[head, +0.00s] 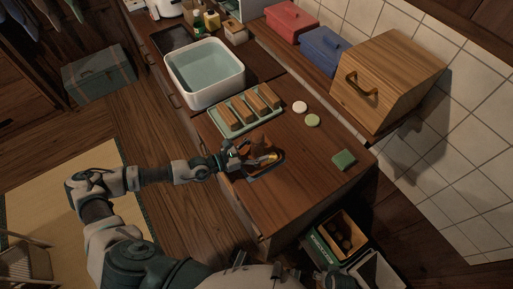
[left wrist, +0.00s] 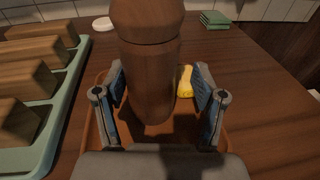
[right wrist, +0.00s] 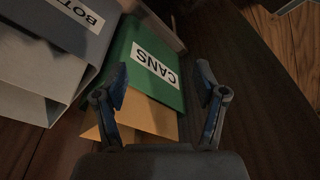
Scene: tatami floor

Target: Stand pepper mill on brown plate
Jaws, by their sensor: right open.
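The pepper mill (left wrist: 150,65) is dark brown wood with a rounded top and stands upright in the left wrist view. It also shows in the head view (head: 259,140). Its base appears to be on the brown plate (left wrist: 88,143), whose rim shows on both sides. My left gripper (head: 240,157) reaches in low from the left; its fingers are apart on either side of the mill, with a gap at the right finger. A yellow object (left wrist: 185,80) lies behind the mill. My right gripper (right wrist: 160,90) is open and empty above the green CANS bin (right wrist: 151,65).
A green tray (head: 227,128) with several wooden blocks is beside the plate. A white water basin (head: 207,90), two small discs and a green sponge (head: 344,160) are also on the counter. A wooden box (head: 390,80) stands at the wall.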

